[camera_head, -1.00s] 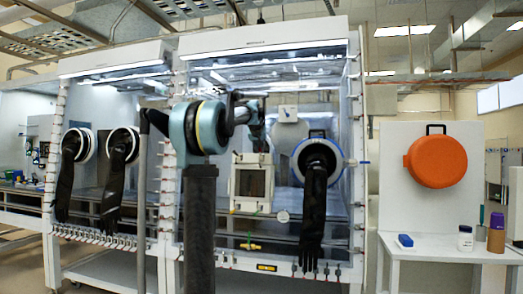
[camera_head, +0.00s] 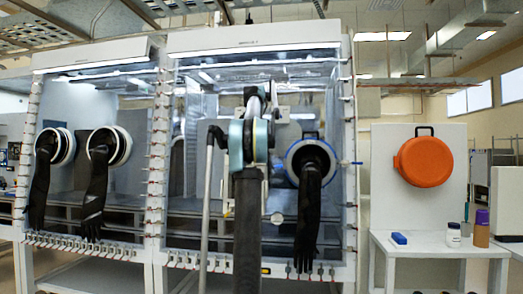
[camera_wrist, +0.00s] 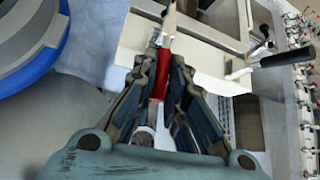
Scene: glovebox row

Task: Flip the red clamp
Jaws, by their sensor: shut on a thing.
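The red clamp (camera_wrist: 158,86) shows in the wrist view as a short red piece between the fingers, in front of a pale box-like fitting. A grey metal bar (camera_wrist: 168,22) runs up from it. My gripper (camera_wrist: 163,68) is shut on the red clamp, with one finger on each side. The fingers hide part of the clamp. In the head view my arm stands in front of the right glovebox and hides the clamp and gripper.
A blue-rimmed glove port (camera_wrist: 45,55) is close at the left in the wrist view. A dark handle (camera_wrist: 282,58) sticks out at the right. In the head view black gloves (camera_head: 309,215) hang beside my arm. A white table (camera_head: 440,246) stands at the right.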

